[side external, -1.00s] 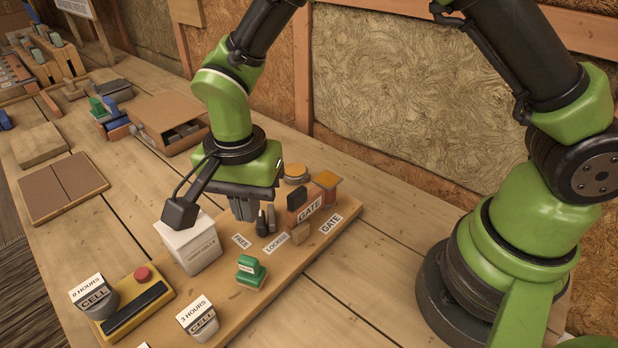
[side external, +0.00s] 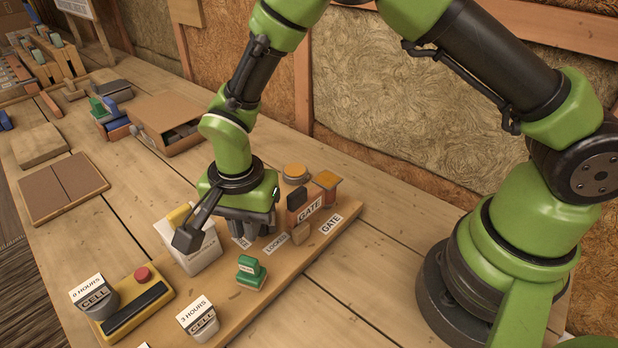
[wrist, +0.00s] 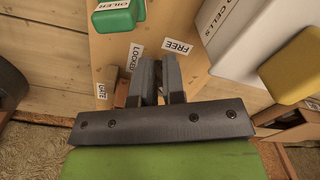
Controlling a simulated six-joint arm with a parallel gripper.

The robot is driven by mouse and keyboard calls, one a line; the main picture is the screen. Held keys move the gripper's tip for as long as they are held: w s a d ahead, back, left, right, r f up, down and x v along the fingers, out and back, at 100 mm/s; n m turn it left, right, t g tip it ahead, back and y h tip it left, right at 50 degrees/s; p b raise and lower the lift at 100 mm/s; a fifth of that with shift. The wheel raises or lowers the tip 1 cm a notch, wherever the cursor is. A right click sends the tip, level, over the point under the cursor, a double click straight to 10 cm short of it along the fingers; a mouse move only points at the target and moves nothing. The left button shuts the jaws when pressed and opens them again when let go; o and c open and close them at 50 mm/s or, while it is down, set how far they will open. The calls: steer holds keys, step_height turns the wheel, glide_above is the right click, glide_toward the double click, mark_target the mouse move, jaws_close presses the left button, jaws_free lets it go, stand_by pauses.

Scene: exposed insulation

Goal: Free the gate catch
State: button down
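My gripper (side external: 252,226) is low over the wooden board, at the "FREE" label (side external: 241,242) and beside the "LOCKED" label (side external: 276,243). In the wrist view its two dark fingers (wrist: 160,80) are close together, with a narrow gap. The "FREE" label (wrist: 177,47) and "LOCKED" label (wrist: 137,57) lie just beyond them. The gate catch is hidden by the gripper, so I cannot tell whether the fingers hold it. The gate block with its "GATE" label (side external: 311,209) stands to the right of the gripper, and a second "GATE" label (side external: 331,224) lies on the board.
A white box (side external: 190,250) with a yellow piece on top stands close left of my gripper. A green oiler (side external: 250,272) stands in front. Bare tabletop lies right of the board.

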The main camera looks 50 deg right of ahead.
steer(key=shift+s+d+f, duration=0.15)
steer(key=shift+s+f, duration=0.15)
steer(key=shift+f, duration=0.3)
steer(key=shift+s+d, duration=0.25)
steer(key=shift+d, duration=0.1)
stand_by(0.6)
steer(key=shift+a, duration=0.1)
steer(key=shift+s+a, duration=0.15)
steer(key=shift+a, duration=0.15)
steer(key=shift+r, duration=0.15)
step_height(320, 180, up, 6)
steer(key=shift+a+f, duration=0.1)
